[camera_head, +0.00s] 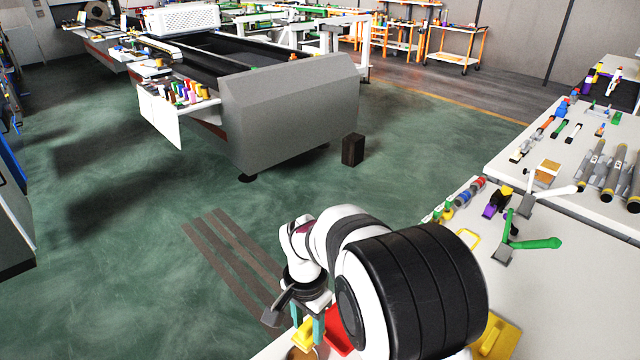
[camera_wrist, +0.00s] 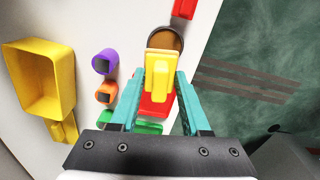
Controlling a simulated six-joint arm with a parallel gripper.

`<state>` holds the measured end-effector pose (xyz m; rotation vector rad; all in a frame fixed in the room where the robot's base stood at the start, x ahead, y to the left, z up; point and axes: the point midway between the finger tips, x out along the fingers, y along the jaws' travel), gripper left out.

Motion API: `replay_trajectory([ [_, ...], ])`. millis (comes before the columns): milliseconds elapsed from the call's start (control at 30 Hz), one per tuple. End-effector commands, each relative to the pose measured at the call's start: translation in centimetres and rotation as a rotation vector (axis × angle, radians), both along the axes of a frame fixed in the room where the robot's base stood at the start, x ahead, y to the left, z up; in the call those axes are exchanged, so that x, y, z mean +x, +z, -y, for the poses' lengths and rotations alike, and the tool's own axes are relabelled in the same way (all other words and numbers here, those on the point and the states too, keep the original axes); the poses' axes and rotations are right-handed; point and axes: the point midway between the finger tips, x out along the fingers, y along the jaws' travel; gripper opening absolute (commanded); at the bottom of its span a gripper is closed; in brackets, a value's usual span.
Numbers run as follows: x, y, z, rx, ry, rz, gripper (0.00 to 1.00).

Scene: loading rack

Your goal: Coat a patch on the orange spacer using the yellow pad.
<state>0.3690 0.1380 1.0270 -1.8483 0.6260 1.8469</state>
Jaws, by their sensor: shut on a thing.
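My gripper (camera_wrist: 160,78) has its teal fingers shut on the yellow pad (camera_wrist: 159,70). In the head view my gripper (camera_head: 308,320) is low at the table's front, with the yellow pad (camera_head: 303,334) between its fingers. The pad's far end overlaps a round brown-filled dish (camera_wrist: 168,38) in the wrist view; I cannot tell whether they touch. The orange spacer (camera_wrist: 106,94) is a short hollow cylinder on the white table, left of my gripper, between a purple one (camera_wrist: 105,61) and a green one (camera_wrist: 110,116). My arm hides these spacers in the head view.
A red object (camera_wrist: 155,104) lies below the pad, and another red piece (camera_wrist: 184,8) is beyond the dish. A yellow bin (camera_wrist: 40,78) stands at the left. The table edge and green floor (camera_wrist: 255,40) are close on the right. White tabletop is bare left of the spacers.

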Motion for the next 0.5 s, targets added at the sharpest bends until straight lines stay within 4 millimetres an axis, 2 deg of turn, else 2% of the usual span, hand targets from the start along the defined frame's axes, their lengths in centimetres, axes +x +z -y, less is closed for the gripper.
replay_trajectory([
  [167, 0.7, 6.6, 5.4, -0.004, 0.227, 0.006, 0.02],
  [300, -0.3, 12.3, 10.2, -0.004, 0.443, 0.004, 0.02],
  [400, -1.5, 15.3, 12.5, -0.002, 0.561, 0.005, 0.02],
  [500, -2.2, 16.5, 13.6, 0.002, 0.628, 0.001, 0.02],
])
